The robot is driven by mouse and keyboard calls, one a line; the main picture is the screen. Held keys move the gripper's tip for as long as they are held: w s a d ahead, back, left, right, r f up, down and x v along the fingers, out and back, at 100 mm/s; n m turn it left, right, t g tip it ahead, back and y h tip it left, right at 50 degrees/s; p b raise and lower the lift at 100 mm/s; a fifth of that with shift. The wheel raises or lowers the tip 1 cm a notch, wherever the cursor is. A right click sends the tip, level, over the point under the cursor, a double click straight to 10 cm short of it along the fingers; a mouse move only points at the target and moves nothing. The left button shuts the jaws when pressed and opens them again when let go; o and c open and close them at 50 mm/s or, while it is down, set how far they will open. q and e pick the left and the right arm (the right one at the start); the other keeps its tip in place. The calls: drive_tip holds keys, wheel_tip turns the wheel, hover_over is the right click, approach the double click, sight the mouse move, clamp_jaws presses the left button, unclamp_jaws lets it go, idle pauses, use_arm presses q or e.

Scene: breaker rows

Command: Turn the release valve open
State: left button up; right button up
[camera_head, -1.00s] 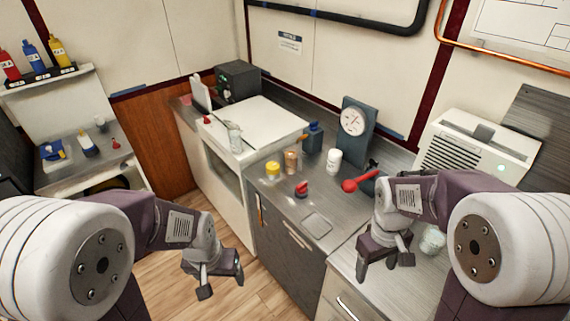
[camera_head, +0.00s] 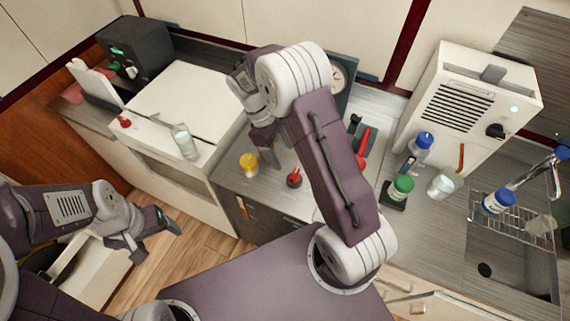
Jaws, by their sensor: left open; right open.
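A small red knob-like part (camera_head: 294,178) stands on the grey counter; I cannot tell for sure that it is the release valve. Another red knob (camera_head: 124,122) sits on the white cabinet's near edge at the left. A dial gauge (camera_head: 338,76) on a dark panel is partly hidden behind my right arm. My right gripper (camera_head: 266,162) is open above the counter, near the yellow-lidded jar and up-left of the small red part. It touches nothing that I can see. My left gripper (camera_head: 148,243) is open and empty, low over the floor in front of the cabinet.
A yellow-lidded jar (camera_head: 249,164) stands close to my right gripper. A red-handled tool (camera_head: 363,147), a green-capped jar (camera_head: 401,188) and a blue-capped bottle (camera_head: 421,145) stand right of my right arm. A glass (camera_head: 185,142) stands on the white cabinet. A sink (camera_head: 510,262) is at the right.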

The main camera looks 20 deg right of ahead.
sight(294, 173)
drive_tip(key=p+x, duration=0.1)
drive_tip(key=x, duration=0.7)
drive_tip(key=shift+s+d+f, duration=0.15)
drive_tip(key=shift+s+d, duration=0.1)
drive_tip(key=shift+s+d+f, duration=0.15)
drive_tip(key=shift+s+f, duration=0.1)
use_arm(q)
drive_tip(key=shift+s+d+r, duration=0.25)
drive_tip(key=shift+s+r, duration=0.1)
drive_tip(key=shift+r, duration=0.25)
drive_tip(key=shift+w, duration=0.1)
use_arm(e)
drive_tip(key=shift+w, duration=0.1)
drive_tip(key=shift+c, duration=0.3)
drive_tip(key=c, duration=1.3)
use_arm(q)
drive_tip(key=shift+a, duration=0.1)
